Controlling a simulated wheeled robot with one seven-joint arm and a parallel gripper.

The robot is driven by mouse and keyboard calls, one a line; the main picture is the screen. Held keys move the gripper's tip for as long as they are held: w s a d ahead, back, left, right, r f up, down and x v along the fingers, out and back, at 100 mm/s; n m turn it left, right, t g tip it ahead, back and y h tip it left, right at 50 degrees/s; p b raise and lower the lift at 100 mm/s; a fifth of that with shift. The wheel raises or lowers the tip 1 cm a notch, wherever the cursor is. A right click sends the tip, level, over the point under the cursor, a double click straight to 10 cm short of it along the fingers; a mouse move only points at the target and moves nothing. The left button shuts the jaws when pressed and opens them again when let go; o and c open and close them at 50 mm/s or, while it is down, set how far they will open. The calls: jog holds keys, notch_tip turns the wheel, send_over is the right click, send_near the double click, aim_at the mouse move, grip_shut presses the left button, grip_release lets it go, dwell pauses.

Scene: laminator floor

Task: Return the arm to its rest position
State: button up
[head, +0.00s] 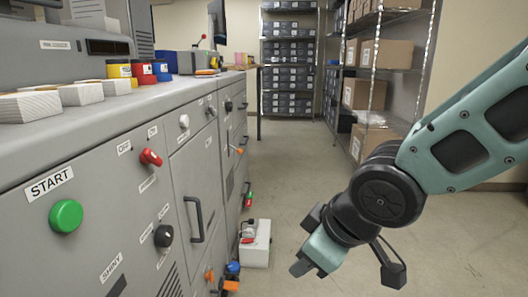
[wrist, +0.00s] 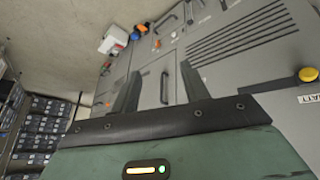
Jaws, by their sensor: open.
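My arm reaches in from the right edge of the head view, teal with a black joint, and bends down over the open floor. My gripper (head: 302,267) is at its lower end, to the right of the grey machine (head: 110,190) and apart from it. In the wrist view my gripper (wrist: 160,90) shows two dark fingers spread apart with nothing between them. The grey cabinet front lies beyond the fingers. The fingertips are small and hard to make out in the head view.
A green START button (head: 66,216), a red switch (head: 151,158) and a handle (head: 194,220) stick out from the machine front. A white box (head: 256,243) stands on the floor beside it. Metal shelving (head: 375,75) with cartons stands behind my arm.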

jog(key=s+d+f+m+g+h, duration=0.1)
jog(key=s+d+m+g+h, duration=0.15)
jog(key=s, duration=0.55)
jog(key=s+d+f+m+g+h, duration=0.1)
jog(key=s+d+f+g, duration=0.1)
jog(key=s+d, duration=0.35)
notch_tip(320, 180, up, 19)
jog(key=s+a+p, duration=0.1)
jog(key=p, duration=1.8)
jog(key=shift+s+a+r, duration=0.15)
jog(key=shift+s+r, duration=0.05)
jog(key=shift+s, duration=0.1)
jog(key=shift+y, duration=0.25)
